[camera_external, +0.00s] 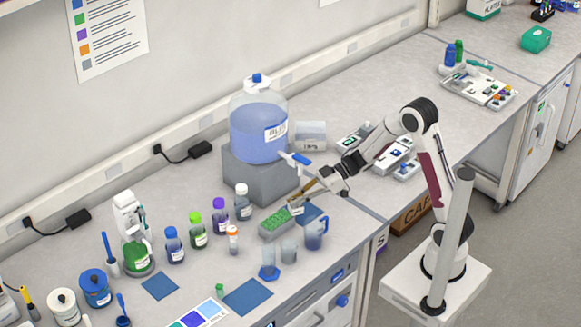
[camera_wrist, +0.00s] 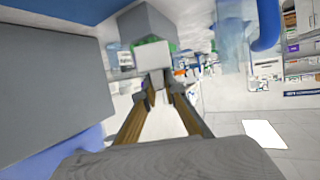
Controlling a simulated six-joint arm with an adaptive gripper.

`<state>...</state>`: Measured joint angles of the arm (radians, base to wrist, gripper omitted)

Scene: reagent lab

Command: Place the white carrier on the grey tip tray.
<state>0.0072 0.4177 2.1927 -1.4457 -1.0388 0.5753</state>
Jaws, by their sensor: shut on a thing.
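My gripper (camera_external: 297,199) is low over the bench in front of the large blue bottle. In the wrist view its two brown fingers meet at the tips (camera_wrist: 166,80) on a small white carrier (camera_wrist: 152,55). In the external view the carrier (camera_external: 296,208) is a small pale piece below the fingers, partly hidden. The grey tip tray (camera_external: 268,236), filled with green tips, stands just left of the carrier.
The large blue bottle (camera_external: 257,135) stands on a grey block (camera_external: 250,175) behind the tray. Reagent bottles (camera_external: 219,209) are to the left. A blue mat (camera_external: 247,296) lies clear near the front.

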